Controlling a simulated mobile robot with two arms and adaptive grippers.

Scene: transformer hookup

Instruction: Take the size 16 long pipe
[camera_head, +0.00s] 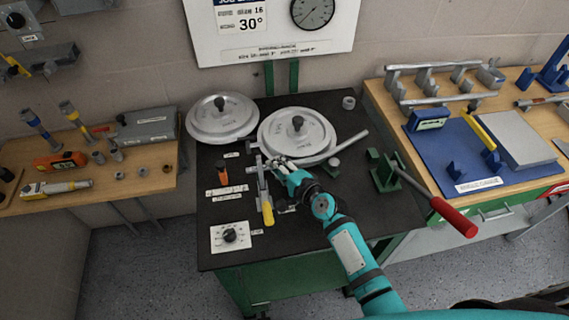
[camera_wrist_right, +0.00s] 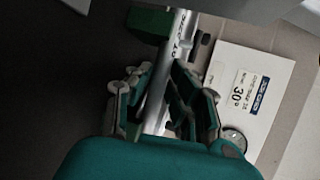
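Two long grey pipes lie on the right bench in the head view: one on the back rack (camera_head: 432,66), one in front of it (camera_head: 448,100). Their size markings are too small to read. My right gripper (camera_head: 280,164) is over the black bench, far left of those pipes, by the front of the right round die. In the right wrist view its fingers (camera_wrist_right: 164,80) stand apart on either side of a silver lettered bar (camera_wrist_right: 176,50); contact cannot be made out. My left gripper is out of view.
Two round grey dies (camera_head: 222,118) (camera_head: 297,134) sit on the black bench (camera_head: 310,222). A red-handled lever (camera_head: 455,217) juts out at its right. A blue mat (camera_head: 452,150) covers part of the right bench.

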